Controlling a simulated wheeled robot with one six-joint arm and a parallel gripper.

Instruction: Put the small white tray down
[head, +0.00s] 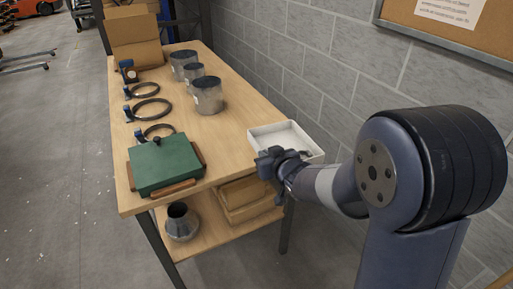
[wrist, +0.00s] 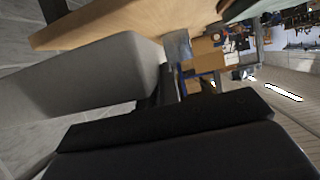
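The small white tray (head: 262,132) is at the near right corner of the wooden table (head: 232,150), beside the block wall, and looks level. A small dark item (head: 305,152) shows inside it. My gripper (head: 272,158) is at the tray's near left side and appears shut on its wall. In the wrist view the tray's pale side (wrist: 95,78) fills the left, close against a dark finger. The contact between the fingers is partly hidden. I cannot tell whether the tray's underside touches the table; its right part seems to reach past the table edge.
A green box (head: 165,165) stands at the table's near left. Dark rings (head: 152,109) lie along the left, and metal cylinders (head: 208,97) stand farther back. Cardboard boxes (head: 135,40) are at the far end. Clear tabletop lies between the green box and the tray.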

